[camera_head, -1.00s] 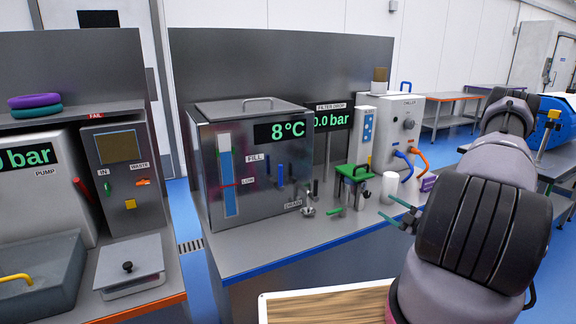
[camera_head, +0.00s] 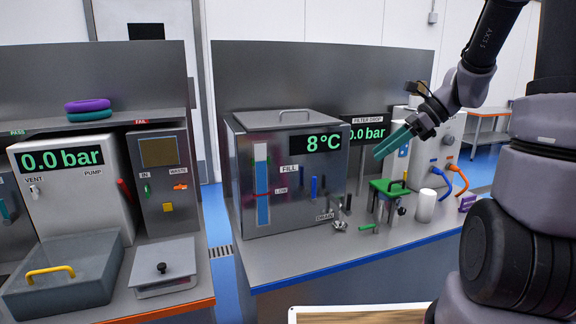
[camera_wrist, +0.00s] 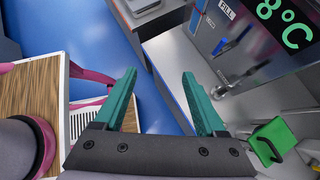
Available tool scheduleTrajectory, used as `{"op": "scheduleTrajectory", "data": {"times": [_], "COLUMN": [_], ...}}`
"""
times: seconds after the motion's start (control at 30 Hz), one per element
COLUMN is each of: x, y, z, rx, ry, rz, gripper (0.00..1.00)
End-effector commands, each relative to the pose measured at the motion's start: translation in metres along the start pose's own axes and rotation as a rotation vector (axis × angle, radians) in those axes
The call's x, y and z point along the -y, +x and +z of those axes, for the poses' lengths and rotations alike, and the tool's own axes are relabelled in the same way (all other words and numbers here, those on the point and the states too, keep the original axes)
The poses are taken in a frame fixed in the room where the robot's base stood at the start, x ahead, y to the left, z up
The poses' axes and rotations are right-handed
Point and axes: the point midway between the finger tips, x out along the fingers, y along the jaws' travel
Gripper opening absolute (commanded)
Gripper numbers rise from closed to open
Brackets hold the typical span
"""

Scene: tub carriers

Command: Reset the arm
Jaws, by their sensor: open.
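My gripper (camera_head: 392,142) is raised at the right in the head view, in front of the filter drop display and above the bench. Its green fingers are apart with nothing between them in the wrist view (camera_wrist: 158,98). The arm is bent, with its upper links rising out of the top right of the head view. The fingers look clear of the green-topped stand (camera_head: 390,187), which shows at the lower right of the wrist view (camera_wrist: 273,140).
A steel tank (camera_head: 290,212) reading 8°C stands on the blue-edged bench (camera_head: 290,262). A white cylinder (camera_head: 426,205) and a chiller box (camera_head: 437,148) stand to its right. A wood-topped surface (camera_head: 360,315) is at the bottom. A pump bench with a grey tub (camera_head: 62,290) is at left.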

Motion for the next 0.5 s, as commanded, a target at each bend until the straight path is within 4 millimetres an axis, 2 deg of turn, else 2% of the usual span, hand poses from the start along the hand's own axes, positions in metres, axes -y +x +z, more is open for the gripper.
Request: {"op": "scheduleTrajectory", "data": {"times": [0.03,0.2,0.5], "x": [-0.014,-0.054,-0.11], "y": [-0.006,-0.028,-0.077], "z": [0.009,0.025,0.043], "rx": [-0.056,-0.256,-0.605], "ry": [-0.126,-0.553,-1.265], "rz": [-0.012,-0.041,-0.098], "gripper": [0.73,0.73,0.73]}}
